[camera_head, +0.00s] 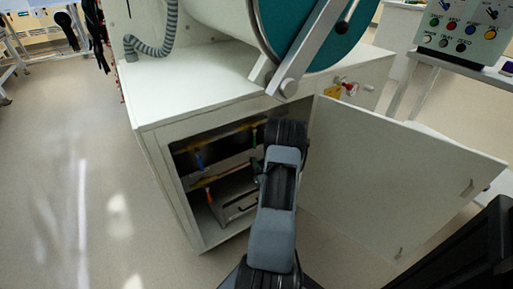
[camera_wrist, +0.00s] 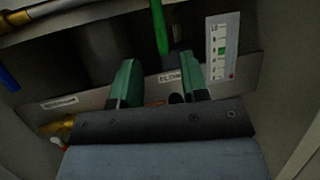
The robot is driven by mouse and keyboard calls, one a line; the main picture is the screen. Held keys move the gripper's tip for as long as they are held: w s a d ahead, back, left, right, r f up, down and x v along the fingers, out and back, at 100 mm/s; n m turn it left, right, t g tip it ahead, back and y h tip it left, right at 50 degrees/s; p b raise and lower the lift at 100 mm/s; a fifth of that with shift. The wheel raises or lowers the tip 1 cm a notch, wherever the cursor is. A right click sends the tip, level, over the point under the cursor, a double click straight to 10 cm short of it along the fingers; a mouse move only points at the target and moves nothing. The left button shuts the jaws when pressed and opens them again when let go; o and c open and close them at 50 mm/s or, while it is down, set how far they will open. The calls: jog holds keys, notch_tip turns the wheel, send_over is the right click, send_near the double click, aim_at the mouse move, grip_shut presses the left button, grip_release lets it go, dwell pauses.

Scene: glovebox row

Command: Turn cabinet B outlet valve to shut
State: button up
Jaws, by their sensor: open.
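The open cabinet (camera_head: 165,170) under the white bench has yellow pipes inside. A blue handle (camera_head: 199,160), an orange handle (camera_head: 209,196) and a green handle (camera_head: 253,166) show in it. In the wrist view, a green lever (camera_wrist: 160,28) stands upright just beyond my gripper (camera_wrist: 157,64), above a small label. My gripper is open, its two green fingers apart, with nothing seen held between them. I cannot tell whether the lever is touched. My gripper is hidden by my arm in the head view. Which valve is the outlet valve cannot be read.
The cabinet door (camera_head: 395,175) stands open to the right of my arm. A scale plate (camera_wrist: 222,48) with a green mark is right of the lever. A brass fitting (camera_wrist: 60,127) is at lower left. A drawer box (camera_head: 235,203) sits low inside. Floor is clear at left.

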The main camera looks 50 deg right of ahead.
jog(key=b+v, duration=0.4)
jog(key=v, duration=0.1)
jog(key=shift+s+a+f, duration=0.1)
jog(key=shift+s+f, duration=0.05)
jog(key=shift+s, duration=0.05)
jog(key=shift+s, duration=0.1)
dwell(0.9)
